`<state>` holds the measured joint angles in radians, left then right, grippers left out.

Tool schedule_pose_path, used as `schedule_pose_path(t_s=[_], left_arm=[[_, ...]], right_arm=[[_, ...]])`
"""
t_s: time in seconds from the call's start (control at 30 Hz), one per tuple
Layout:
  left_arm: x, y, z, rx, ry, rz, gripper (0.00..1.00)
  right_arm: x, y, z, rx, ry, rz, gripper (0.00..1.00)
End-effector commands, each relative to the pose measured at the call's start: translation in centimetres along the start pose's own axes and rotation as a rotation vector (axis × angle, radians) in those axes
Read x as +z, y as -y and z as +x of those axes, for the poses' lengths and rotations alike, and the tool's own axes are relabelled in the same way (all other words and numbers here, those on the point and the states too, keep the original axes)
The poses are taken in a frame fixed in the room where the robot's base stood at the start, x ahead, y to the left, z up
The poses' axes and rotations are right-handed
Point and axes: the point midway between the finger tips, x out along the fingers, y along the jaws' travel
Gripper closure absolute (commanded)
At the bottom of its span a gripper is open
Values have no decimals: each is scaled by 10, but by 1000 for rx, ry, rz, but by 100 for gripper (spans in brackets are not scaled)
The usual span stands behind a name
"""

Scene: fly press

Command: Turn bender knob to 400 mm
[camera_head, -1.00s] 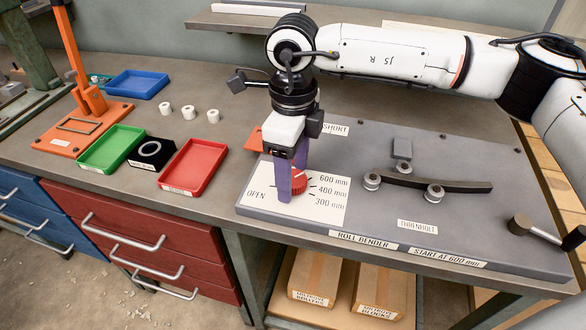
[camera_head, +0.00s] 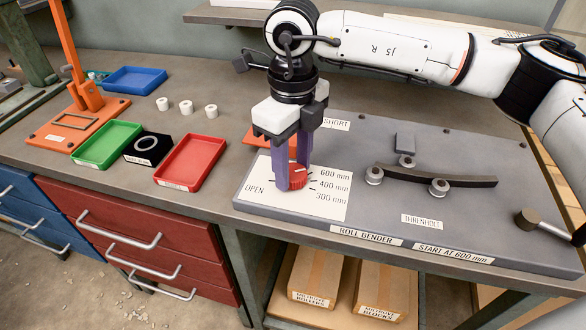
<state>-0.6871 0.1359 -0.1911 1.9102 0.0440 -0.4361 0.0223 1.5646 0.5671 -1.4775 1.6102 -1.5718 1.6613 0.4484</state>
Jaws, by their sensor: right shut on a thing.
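The red bender knob (camera_head: 298,178) sits on a white dial plate (camera_head: 335,206) marked OPEN, 600 mm, 400 mm and 300 mm. The plate is on the grey roll bender (camera_head: 390,222). My right gripper (camera_head: 291,184) points down with its purple fingers on either side of the knob, shut on it. The fingers hide part of the knob, and I cannot tell which mark it points to. My left gripper is out of view.
A curved dark bar (camera_head: 440,178) lies among rollers on the bender, with a black-ended handle (camera_head: 535,222) at right. A red tray (camera_head: 192,162), a green tray (camera_head: 108,145) and several white rings (camera_head: 186,107) are to the left.

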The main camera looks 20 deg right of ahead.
Motion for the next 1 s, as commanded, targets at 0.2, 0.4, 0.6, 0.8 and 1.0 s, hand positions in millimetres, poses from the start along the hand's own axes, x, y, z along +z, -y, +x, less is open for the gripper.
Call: schedule_pose_path(t_s=[0.2,0.4,0.6,0.8,1.0], left_arm=[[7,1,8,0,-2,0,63],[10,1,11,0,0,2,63],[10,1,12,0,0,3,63],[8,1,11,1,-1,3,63],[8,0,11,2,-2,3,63]], right_arm=[[1,0,0,0,4,129,82],[1,0,0,-1,2,202,82],[1,0,-2,-1,3,229,82],[1,1,-2,-1,4,231,82],[1,1,-2,-1,4,230,50]])
